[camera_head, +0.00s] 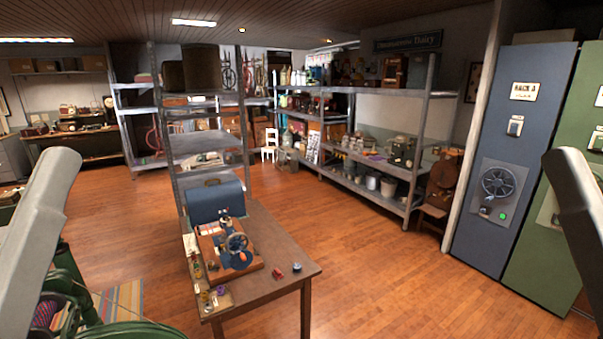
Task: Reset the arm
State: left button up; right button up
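My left arm shows as a pale grey link (38,225) at the left edge of the head view. My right arm shows as a similar grey link (580,205) at the right edge. Both links slant upward, wide apart and touching nothing that I can see. Neither gripper is in the picture, so I cannot see their fingers or whether they hold anything.
A wooden table (285,262) ahead bears a blue sewing machine (236,252) and a blue case (214,201). Metal shelves (205,141) stand behind it. Blue (512,160) and green cabinets (560,215) stand right. Green machinery (130,331) is lower left. The floor (390,260) right of the table is clear.

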pick_arm(q)
notch_tip(320, 180, up, 20)
jog(key=p, duration=1.6)
jog(key=shift+f, duration=0.15)
pick_arm(e)
notch_tip(320, 180, up, 20)
jog(key=shift+f, duration=0.15)
